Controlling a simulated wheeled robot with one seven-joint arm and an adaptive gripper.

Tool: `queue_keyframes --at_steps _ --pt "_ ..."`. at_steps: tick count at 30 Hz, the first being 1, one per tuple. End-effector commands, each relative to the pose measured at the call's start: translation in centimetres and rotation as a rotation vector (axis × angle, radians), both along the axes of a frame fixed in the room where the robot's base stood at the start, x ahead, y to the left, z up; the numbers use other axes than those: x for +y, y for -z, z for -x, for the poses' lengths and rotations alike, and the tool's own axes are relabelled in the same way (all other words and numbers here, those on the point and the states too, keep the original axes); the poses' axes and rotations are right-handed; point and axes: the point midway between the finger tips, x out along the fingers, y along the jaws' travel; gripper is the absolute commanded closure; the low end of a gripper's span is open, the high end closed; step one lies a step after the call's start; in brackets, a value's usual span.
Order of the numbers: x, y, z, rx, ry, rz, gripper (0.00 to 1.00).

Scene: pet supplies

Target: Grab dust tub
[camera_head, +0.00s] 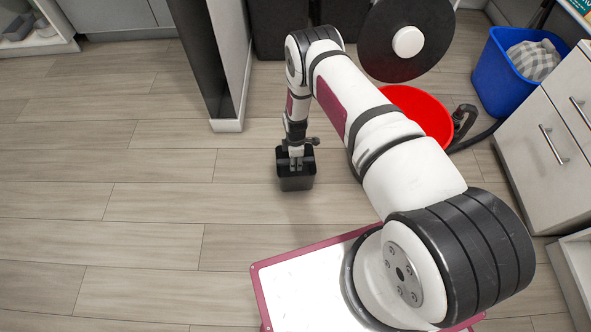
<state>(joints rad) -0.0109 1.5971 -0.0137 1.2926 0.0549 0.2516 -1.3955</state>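A small black open-topped tub (296,184), which looks like the dust tub, is in the middle of the head view.
A narrow wall end (226,125) stands left of my arm. To the right are a red round tub (430,108) partly behind my arm, a blue bin (497,75) with checked cloth, and white drawers (540,150). The wooden floor (110,200) at left is clear.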

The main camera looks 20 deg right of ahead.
Motion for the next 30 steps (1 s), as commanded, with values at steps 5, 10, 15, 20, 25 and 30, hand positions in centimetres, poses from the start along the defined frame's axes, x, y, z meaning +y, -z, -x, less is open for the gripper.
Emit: queue_keyframes --at_steps 5,10,15,20,25,30 --pt "0.0 0.0 0.0 0.000 0.000 0.000 1.00" --pt "0.0 0.0 0.0 0.000 0.000 0.000 1.00" --pt "0.0 -0.1 0.0 0.001 0.001 0.000 1.00" --pt "0.0 -0.8 0.0 0.000 0.001 -0.001 1.00" --pt "0.0 -2.6 -0.1 -0.001 0.001 -0.001 1.00" --pt "1.5 -4.0 1.1 0.004 -0.005 -0.001 1.00"
